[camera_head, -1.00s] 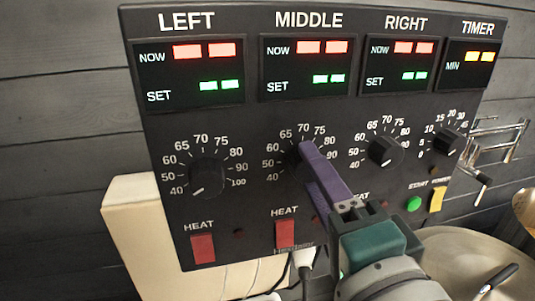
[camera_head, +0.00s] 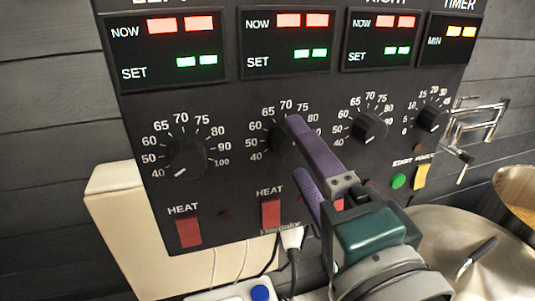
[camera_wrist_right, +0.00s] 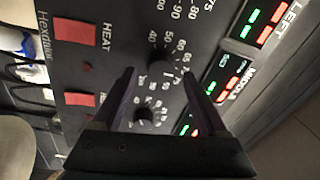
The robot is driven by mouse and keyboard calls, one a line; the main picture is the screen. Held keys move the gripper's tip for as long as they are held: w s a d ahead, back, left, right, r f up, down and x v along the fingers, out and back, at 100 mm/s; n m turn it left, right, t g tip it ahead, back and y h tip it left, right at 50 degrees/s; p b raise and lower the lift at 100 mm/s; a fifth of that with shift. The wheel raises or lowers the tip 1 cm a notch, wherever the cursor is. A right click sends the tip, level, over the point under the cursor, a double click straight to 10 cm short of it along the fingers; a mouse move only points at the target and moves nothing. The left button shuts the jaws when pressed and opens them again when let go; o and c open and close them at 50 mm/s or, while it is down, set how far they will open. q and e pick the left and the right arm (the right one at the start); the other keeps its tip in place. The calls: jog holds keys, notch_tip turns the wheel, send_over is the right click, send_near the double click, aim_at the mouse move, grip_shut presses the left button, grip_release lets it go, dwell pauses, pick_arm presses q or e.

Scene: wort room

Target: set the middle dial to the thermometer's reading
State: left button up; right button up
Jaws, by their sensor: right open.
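The middle dial (camera_head: 280,137) is a black knob on the dark control panel, partly covered by my right gripper's upper finger in the head view. Its scale of numbers shows around it; I cannot read its pointer. In the right wrist view the middle dial (camera_wrist_right: 160,57) lies just beyond and between the fingertips. My right gripper (camera_head: 297,147) is open, its purple fingers in front of the panel at this dial; contact cannot be told. The middle display (camera_head: 288,45) has red NOW and green SET digits, unreadable. No thermometer and no left gripper are in view.
The left dial (camera_head: 186,157), right dial (camera_head: 370,127) and timer dial (camera_head: 433,119) flank the middle one. Red HEAT switches (camera_head: 271,213) sit below. A green start button (camera_head: 399,181) is at right. Metal vessels (camera_head: 470,250) and cables stand below and right.

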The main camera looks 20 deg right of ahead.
jog(key=s+b, duration=0.3)
jog(key=s, duration=0.5)
jog(key=shift+s+f, duration=0.15)
jog(key=shift+f, duration=0.15)
